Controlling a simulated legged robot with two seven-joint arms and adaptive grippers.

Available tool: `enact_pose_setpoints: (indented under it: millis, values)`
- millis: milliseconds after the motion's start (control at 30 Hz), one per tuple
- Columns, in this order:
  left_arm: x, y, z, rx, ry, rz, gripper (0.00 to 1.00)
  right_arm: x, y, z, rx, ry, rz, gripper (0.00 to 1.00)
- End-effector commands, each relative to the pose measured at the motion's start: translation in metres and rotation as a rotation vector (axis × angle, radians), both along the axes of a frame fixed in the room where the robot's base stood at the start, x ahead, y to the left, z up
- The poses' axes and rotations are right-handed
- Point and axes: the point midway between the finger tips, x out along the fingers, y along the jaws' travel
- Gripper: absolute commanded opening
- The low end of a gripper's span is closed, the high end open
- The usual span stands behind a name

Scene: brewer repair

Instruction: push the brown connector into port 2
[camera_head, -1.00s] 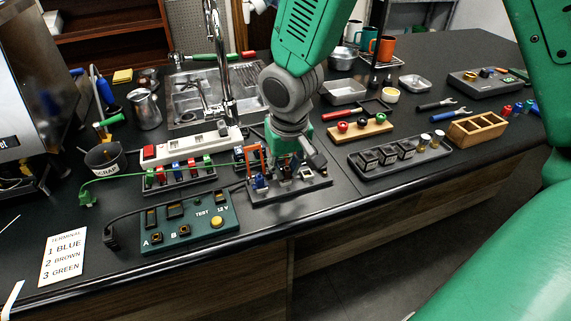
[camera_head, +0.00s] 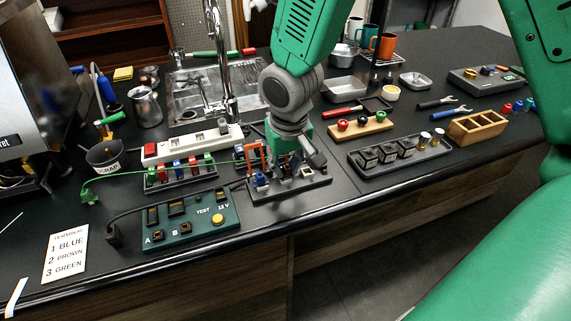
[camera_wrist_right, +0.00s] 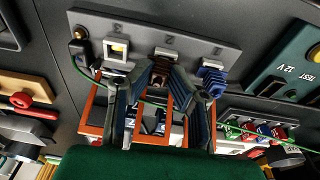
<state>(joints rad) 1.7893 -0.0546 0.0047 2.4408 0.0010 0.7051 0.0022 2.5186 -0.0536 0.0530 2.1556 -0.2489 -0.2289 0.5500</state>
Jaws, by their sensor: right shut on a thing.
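The grey terminal block (camera_head: 318,187) lies near the counter's front edge, below my right gripper (camera_head: 283,170). In the right wrist view its three ports sit in a row. A blue connector (camera_wrist_right: 212,78) is seated in the end port, and an open pale port (camera_wrist_right: 116,50) is at the other end. My right gripper (camera_wrist_right: 160,78) is shut on the brown connector (camera_wrist_right: 160,72) at the middle port, port 2 (camera_wrist_right: 167,52). The fingers partly hide the connector, and I cannot tell how deep it sits. My left gripper is in neither view.
An orange frame (camera_head: 254,155) stands right behind the terminal block. A rack of coloured connectors (camera_head: 180,176) and a green test box (camera_head: 205,232) are to the left. A thin green cable (camera_wrist_right: 240,128) runs behind the fingers. A tray of dark blocks (camera_head: 400,153) is to the right.

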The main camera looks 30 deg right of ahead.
Motion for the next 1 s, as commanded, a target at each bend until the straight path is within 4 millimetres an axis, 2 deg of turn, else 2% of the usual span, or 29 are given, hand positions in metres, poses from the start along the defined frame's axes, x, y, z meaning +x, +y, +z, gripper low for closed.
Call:
enact_pose_setpoints:
  millis: [33,100,133,433,567,1000]
  values:
    - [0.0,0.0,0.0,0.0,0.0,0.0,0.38,0.0,0.0,0.0,0.0,-0.001,0.0,0.0]
    - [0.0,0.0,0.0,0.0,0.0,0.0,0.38,0.0,0.0,0.0,0.0,-0.001,0.0,0.32]
    - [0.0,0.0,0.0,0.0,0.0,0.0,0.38,0.0,0.0,0.0,0.0,-0.001,0.0,0.38]
    - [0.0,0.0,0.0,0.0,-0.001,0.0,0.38,0.0,0.0,0.001,0.0,0.0,0.0,0.38]
    - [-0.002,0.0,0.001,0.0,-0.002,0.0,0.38,0.0,0.001,0.01,0.0,-0.003,-0.001,0.38]
    - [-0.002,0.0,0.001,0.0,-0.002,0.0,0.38,-0.011,0.006,0.095,0.001,-0.004,0.001,0.38]
